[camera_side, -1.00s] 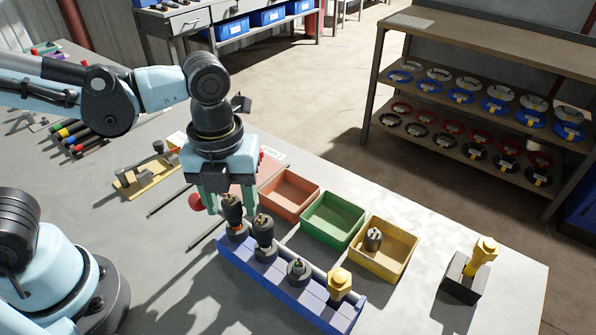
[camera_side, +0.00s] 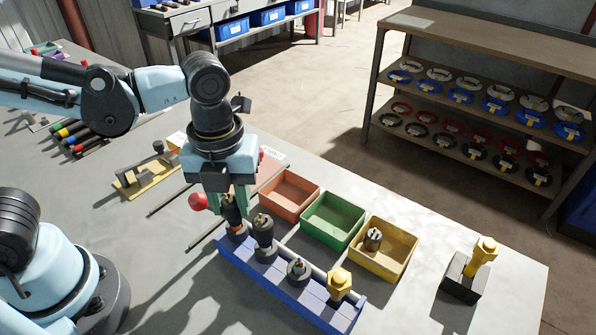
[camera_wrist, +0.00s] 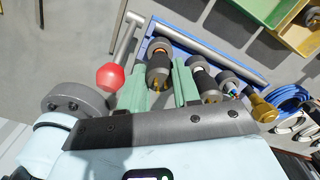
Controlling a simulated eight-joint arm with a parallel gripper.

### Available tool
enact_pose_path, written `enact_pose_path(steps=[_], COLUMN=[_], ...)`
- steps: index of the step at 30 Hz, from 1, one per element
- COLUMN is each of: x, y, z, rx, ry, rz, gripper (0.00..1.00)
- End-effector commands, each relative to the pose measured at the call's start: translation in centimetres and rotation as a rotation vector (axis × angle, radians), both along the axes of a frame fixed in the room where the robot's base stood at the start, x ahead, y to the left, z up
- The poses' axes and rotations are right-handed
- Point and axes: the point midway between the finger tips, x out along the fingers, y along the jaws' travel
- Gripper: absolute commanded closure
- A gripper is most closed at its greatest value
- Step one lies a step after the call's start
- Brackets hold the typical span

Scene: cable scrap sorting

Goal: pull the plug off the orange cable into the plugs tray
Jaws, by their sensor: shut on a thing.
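My gripper (camera_side: 231,204) is shut on the black plug (camera_side: 231,213) at the left end of the blue rack (camera_side: 290,295). The plug stands upright with brass prongs on top, its lower end in a dark collar at the rack. In the wrist view the plug (camera_wrist: 158,76) sits between my two green fingers, with a little orange showing by its collar. A yellow tray (camera_side: 405,262) holds one dark plug (camera_side: 373,238). A green tray (camera_side: 352,232) and an orange-red tray (camera_side: 315,203) look empty. I cannot read which tray is for plugs.
Along the rack stand a second black plug (camera_side: 263,232), a bare cable end (camera_side: 297,268) and a yellow connector (camera_side: 340,281). A grey bar with a red knob (camera_wrist: 110,78) lies close beside my fingers. A yellow connector on a black block (camera_side: 464,283) stands far right.

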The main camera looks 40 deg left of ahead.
Motion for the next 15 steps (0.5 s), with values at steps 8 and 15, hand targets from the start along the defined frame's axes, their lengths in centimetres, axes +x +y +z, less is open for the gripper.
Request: enact_pose_path(steps=[8, 15], x=[0.0, 0.0], y=[0.0, 0.0], z=[0.8, 1.9], rx=[0.0, 0.0], ry=[0.0, 0.0], rz=[0.0, 0.0], gripper=[1.0, 1.0])
